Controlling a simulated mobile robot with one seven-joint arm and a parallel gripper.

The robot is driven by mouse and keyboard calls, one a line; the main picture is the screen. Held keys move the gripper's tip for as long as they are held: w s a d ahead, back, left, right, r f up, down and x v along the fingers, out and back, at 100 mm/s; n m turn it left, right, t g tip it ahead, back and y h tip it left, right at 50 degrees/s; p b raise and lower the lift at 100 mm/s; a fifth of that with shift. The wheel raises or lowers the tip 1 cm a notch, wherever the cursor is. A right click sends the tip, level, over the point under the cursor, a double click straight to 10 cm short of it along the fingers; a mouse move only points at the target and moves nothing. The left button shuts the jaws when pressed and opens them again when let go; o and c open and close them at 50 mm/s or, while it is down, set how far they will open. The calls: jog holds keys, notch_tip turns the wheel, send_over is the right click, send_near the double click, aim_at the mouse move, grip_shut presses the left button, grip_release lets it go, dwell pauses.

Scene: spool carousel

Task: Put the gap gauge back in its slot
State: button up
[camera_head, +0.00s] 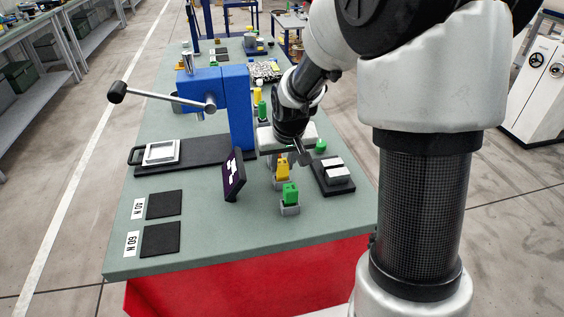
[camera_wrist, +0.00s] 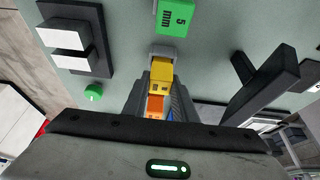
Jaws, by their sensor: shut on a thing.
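My gripper (camera_head: 283,160) points down over the near part of the bench and is shut on the yellow gap gauge (camera_head: 282,170). In the wrist view the yellow gauge (camera_wrist: 161,71) sits at the fingertips. A grey slot block (camera_head: 280,184) shows right under the gauge; I cannot tell whether the gauge is fully seated. A green gauge (camera_head: 290,192), marked 5 mm in the wrist view (camera_wrist: 174,18), stands in its own grey slot block (camera_head: 290,210) nearer the bench's front. An orange gauge (camera_wrist: 155,104) shows beyond the yellow one between the fingers, partly hidden.
A dark tilted panel (camera_head: 234,176) stands left of the gauges. A black plate with pale blocks (camera_head: 335,169) and a green knob (camera_head: 320,146) are on the right. A blue press (camera_head: 238,110) with a lever stands behind left. Two black pads (camera_head: 163,204) lie front left.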

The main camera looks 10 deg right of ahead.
jog(key=o, duration=1)
jog(key=p+v, duration=0.2)
jog(key=v, duration=1.5)
jog(key=shift+r, duration=0.2)
jog(key=shift+t, duration=0.5)
jog(key=s+r+p, duration=0.3)
jog(key=s, duration=0.3)
jog(key=s+r+p, duration=0.3)
jog(key=s+r, duration=0.1)
jog(key=s, duration=0.2)
jog(key=s+r+p, duration=0.2)
jog(key=s+r, duration=0.2)
jog(key=s, duration=0.2)
jog(key=shift+s+p, duration=0.25)
jog(key=shift+p, duration=0.15)
